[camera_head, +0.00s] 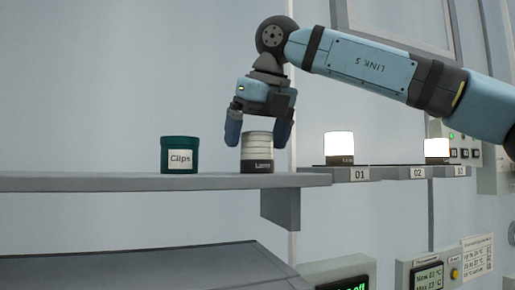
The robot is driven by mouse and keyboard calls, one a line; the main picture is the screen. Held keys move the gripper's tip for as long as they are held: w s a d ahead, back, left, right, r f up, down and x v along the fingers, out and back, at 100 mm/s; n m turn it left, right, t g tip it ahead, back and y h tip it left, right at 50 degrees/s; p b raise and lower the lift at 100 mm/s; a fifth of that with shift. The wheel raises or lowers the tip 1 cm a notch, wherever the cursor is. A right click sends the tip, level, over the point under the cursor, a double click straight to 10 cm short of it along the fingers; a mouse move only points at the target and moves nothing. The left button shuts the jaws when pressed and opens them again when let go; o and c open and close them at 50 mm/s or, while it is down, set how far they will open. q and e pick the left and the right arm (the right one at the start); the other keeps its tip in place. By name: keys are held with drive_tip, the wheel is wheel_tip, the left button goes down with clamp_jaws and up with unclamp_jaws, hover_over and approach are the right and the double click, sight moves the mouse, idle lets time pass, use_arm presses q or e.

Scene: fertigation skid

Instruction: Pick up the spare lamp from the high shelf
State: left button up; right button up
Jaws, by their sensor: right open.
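The spare lamp (257,146) is a pale ribbed cylinder with a black, lettered base. It stands upright on the grey high shelf (100,183), close to its right end. My right gripper (258,137) points down over the lamp with its jaws open. One finger is at the left of the lamp's upper part and the other at its right. I cannot tell whether either finger touches it. My left gripper is not in view.
A green tub labelled Clips (180,156) stands left of the lamp, with a gap between. Two lit lamps (339,146) (437,149) stand on a labelled ledge (390,173) to the right. A grey surface (150,268) lies below the shelf. Control boxes (432,272) are at lower right.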

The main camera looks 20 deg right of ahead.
drive_tip(key=shift+x, duration=0.95)
drive_tip(key=shift+r, duration=0.15)
drive_tip(key=shift+c, duration=1.2)
drive_tip(key=c, duration=0.9)
drive_tip(key=shift+o, duration=0.2)
